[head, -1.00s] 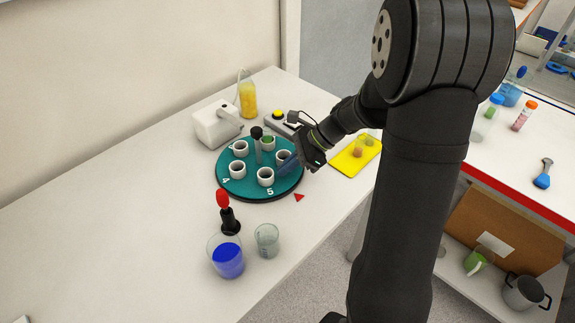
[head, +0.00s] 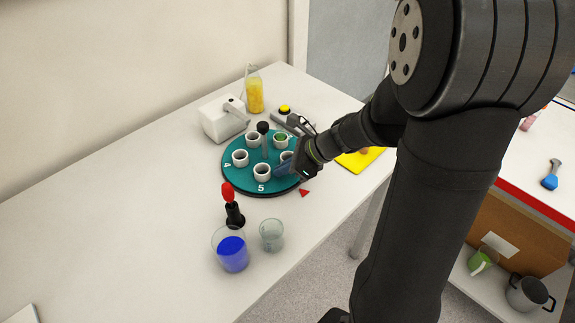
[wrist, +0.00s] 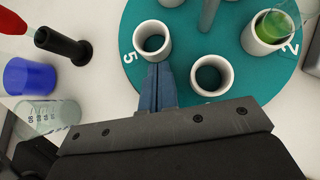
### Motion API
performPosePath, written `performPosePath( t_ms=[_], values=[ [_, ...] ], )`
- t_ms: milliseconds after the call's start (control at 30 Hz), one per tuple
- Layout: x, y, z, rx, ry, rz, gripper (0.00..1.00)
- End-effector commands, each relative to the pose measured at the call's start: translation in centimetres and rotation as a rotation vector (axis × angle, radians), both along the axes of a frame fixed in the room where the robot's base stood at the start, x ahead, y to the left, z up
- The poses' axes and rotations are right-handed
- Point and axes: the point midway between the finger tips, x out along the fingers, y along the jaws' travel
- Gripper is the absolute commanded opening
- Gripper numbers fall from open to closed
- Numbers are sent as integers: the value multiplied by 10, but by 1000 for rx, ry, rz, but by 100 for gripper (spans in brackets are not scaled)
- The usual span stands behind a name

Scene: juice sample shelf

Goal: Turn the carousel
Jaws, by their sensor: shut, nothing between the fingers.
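The teal carousel (head: 243,181) is a round disc on the white table, with several white cups and printed numbers. A central post with a black knob (head: 263,128) rises from it. Number 5 (head: 261,187) faces the front, left of a red triangle (head: 304,193) on the table. My gripper (head: 281,170) is shut and empty, low over the disc's right side. In the wrist view its blue-grey fingertips (wrist: 157,68) sit at the rim of the cup by the 5 (wrist: 152,40), apparently touching it; another cup (wrist: 212,75) is to their right.
A red-topped black stand (head: 235,214), a blue-filled beaker (head: 232,252) and a clear beaker (head: 271,235) stand in front. A white device (head: 223,119) and a yellow bottle (head: 254,95) stand behind. A yellow pad (head: 362,160) lies right.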

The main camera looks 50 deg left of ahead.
Motion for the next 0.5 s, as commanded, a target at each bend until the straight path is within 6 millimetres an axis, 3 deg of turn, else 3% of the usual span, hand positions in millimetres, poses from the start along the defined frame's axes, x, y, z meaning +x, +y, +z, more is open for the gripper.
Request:
performPosePath(
  t_ms=[500],
  values=[
    [-24,7,0,0,-1,-255,0]
  ],
)
